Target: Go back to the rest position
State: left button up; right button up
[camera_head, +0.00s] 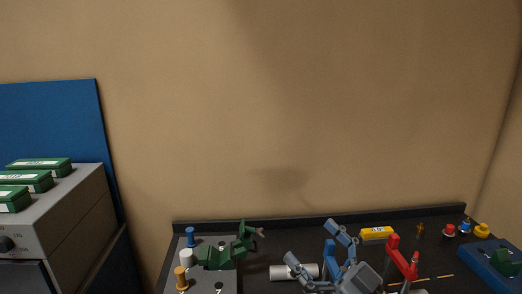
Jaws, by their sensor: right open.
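My right gripper (308,240) is at the lower middle of the head view, above the dark worktop (262,232). It is grey with blue parts, and its two fingers are spread wide. Nothing shows between the fingers. A white cylinder (282,272) lies on the worktop close to the left finger. I cannot tell whether the two touch. My left gripper is not in view.
A grey plate (230,283) holds a green angular piece (222,258) and coloured pegs. A red upright piece (397,257), a yellow labelled block (377,233) and a blue tray (479,262) stand right. A grey oven-like cabinet (70,210) bears green boxes. The wall space above is clear.

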jog(key=d+f+m+t+h, duration=0.2)
jog(key=d+f+m+h, duration=0.85)
jog(key=h, duration=0.35)
jog(key=s+d+f+g+h, duration=0.25)
jog(key=s+f+g, duration=0.25)
jog(key=f, duration=0.6)
jog(key=s+a+f+n+g, duration=0.1)
jog(key=s+f+g, duration=0.5)
jog(key=s, duration=0.4)
jog(key=s+a+f+n+g, duration=0.1)
jog(key=s+f+g, duration=0.3)
jog(key=s+f, duration=0.55)
notch_tip(320, 180, down, 24)
jog(key=s+f+g, duration=0.1)
jog(key=s, duration=0.2)
jog(key=s+d+f+g+b, duration=0.1)
jog(key=s+d+f, duration=0.2)
jog(key=s+f, duration=1.2)
jog(key=shift+s+f+n+y, duration=0.3)
jog(key=shift+s+n+y, duration=0.05)
jog(key=shift+s, duration=0.3)
